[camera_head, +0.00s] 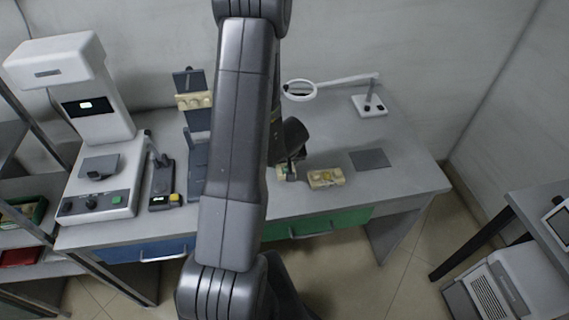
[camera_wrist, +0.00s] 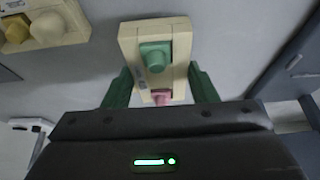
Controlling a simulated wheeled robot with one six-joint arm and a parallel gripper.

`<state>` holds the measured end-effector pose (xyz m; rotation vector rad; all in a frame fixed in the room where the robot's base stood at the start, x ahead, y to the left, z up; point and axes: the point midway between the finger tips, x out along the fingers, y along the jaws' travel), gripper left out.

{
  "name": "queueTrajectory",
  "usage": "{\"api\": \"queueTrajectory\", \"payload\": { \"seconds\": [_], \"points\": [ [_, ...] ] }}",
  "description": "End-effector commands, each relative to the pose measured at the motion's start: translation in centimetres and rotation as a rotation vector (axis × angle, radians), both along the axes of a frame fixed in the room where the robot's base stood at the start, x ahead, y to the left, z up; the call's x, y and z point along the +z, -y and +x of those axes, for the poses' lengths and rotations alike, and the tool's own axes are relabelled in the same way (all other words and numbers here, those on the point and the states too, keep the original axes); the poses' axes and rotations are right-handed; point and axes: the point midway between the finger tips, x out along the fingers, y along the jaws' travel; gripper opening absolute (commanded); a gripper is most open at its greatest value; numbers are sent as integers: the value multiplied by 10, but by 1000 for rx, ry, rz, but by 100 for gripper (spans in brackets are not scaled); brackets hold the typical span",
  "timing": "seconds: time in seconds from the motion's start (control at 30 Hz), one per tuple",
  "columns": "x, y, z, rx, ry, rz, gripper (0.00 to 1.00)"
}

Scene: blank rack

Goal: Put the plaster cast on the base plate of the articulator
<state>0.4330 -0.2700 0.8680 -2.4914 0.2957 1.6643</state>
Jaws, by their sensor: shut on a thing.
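My gripper (camera_wrist: 160,92) is shut on a cream block, which looks like a plaster cast (camera_wrist: 130,40), with a green stub and a pink stub on it. The green fingers are on either side of it. In the head view my gripper (camera_head: 288,174) is low over the bench, and the arm hides part of the block; I cannot tell whether it touches the top. A similar cream block with yellow lumps (camera_head: 325,179) lies just to the right. A blue-grey upright stand (camera_head: 197,155) with a cream lumpy piece high on it is left of my arm; I cannot tell whether it is the articulator.
A white machine (camera_head: 95,185) and a small dark device with a yellow knob (camera_head: 162,185) stand on the left of the bench. A magnifier lamp (camera_head: 369,104) is at the back right. A grey flat square (camera_head: 370,158) lies bare at the right.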

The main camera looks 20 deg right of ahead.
Motion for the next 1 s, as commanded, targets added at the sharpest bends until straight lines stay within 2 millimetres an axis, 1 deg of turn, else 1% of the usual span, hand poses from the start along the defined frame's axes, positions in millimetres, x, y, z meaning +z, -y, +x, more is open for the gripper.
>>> {"api": "queueTrajectory", "payload": {
  "seconds": [0.03,0.2,0.27,0.4,0.77,1.0],
  "points": [
    [17,0,0,0,1,-1,21],
    [57,0,0,1,2,-1,21],
    [57,1,0,1,2,-1,21],
    [74,1,0,0,2,-1,21],
    [98,1,0,-2,2,-2,21],
    [116,1,2,2,9,-1,21]
  ]
}}
